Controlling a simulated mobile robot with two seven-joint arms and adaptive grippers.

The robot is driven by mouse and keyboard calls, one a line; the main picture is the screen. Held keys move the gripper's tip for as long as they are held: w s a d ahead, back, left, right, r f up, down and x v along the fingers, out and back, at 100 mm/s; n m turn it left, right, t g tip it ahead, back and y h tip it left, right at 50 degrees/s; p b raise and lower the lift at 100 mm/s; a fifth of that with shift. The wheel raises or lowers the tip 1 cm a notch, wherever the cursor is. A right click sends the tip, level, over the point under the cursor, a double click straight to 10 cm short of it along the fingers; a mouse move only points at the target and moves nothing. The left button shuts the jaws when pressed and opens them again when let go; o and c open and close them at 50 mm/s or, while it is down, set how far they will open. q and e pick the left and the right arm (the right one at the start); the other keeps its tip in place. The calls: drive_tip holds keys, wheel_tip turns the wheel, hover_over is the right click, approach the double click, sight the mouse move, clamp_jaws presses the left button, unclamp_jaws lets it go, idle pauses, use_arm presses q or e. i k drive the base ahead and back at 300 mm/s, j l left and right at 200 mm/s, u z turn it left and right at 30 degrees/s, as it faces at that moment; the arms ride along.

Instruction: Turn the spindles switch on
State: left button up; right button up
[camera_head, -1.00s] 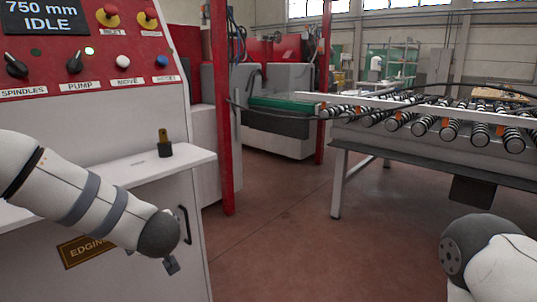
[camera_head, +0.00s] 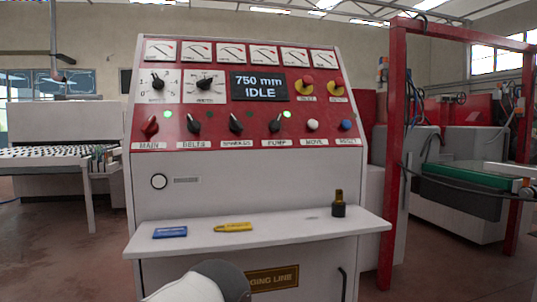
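The spindles switch (camera_head: 236,123) is a black rotary knob on the red control panel (camera_head: 180,101), third from the left in the lower row. Its pointer tilts to the upper left. The small lamp (camera_head: 249,114) beside it looks dark. The display (camera_head: 259,87) reads "750 mm IDLE". A white and dark grey link of my arm shows at the bottom edge, below the shelf and apart from the switch. Neither gripper is in view.
The red main switch (camera_head: 150,126), belts switch (camera_head: 193,124), pump switch (camera_head: 276,123), white move button (camera_head: 312,125) and blue reset button (camera_head: 347,125) share the row.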

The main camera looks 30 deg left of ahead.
sight(236, 125)
drive_tip(key=u, duration=1.15)
drive_tip(key=l+u, duration=0.2)
drive_tip(key=l, duration=0.35)
drive_tip(key=i, duration=0.05)
